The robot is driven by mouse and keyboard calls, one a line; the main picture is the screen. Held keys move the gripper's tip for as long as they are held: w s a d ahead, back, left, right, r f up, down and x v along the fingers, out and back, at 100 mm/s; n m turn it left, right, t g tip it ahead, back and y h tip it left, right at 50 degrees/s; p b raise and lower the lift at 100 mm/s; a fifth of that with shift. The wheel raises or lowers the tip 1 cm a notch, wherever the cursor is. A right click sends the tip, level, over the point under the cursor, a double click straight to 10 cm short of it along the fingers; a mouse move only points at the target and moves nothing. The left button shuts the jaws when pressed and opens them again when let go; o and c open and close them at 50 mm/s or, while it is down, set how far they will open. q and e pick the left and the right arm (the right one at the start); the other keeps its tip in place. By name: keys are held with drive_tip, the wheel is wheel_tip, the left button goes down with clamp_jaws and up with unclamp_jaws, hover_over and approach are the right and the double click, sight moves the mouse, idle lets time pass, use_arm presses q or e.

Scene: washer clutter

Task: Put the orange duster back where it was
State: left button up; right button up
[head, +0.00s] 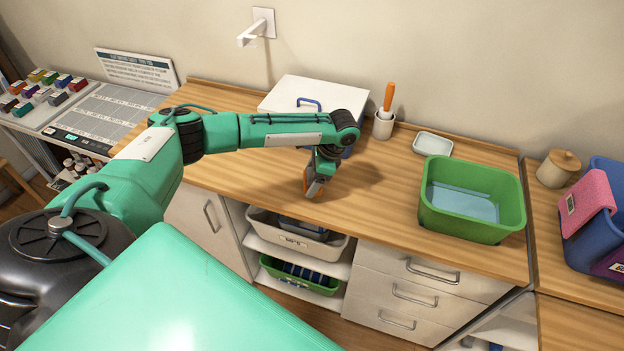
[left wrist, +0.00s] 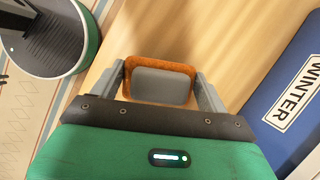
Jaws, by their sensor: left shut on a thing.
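My left gripper (head: 316,187) is over the front part of the wooden counter, pointing down. It is shut on the orange duster (head: 307,180), which shows only as a small orange patch beside the fingers. In the left wrist view the duster (left wrist: 160,64) has an orange rim around a grey face and sits between the two fingertips (left wrist: 160,85). I cannot tell whether it touches the counter. My right gripper is in neither view.
A cup (head: 383,125) holding an orange-handled tool, a small dish (head: 433,144) and a green tub (head: 470,227) stand right. Counter between gripper and tub is clear.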

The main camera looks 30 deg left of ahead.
use_arm(q)
wheel_tip(320, 180, down, 2)
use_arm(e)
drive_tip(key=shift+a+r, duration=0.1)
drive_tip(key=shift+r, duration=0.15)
use_arm(q)
drive_tip(key=shift+f, duration=0.1)
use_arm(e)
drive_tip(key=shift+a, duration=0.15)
use_arm(q)
drive_tip(key=o, duration=1)
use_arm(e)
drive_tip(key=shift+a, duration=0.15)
use_arm(q)
drive_tip(key=shift+w+d+r, duration=0.15)
drive_tip(key=shift+r, duration=0.3)
drive_tip(key=b+v, duration=0.3)
drive_tip(key=v, duration=0.8)
drive_tip(key=shift+r+b, duration=0.2)
drive_tip(key=shift+b, duration=0.1)
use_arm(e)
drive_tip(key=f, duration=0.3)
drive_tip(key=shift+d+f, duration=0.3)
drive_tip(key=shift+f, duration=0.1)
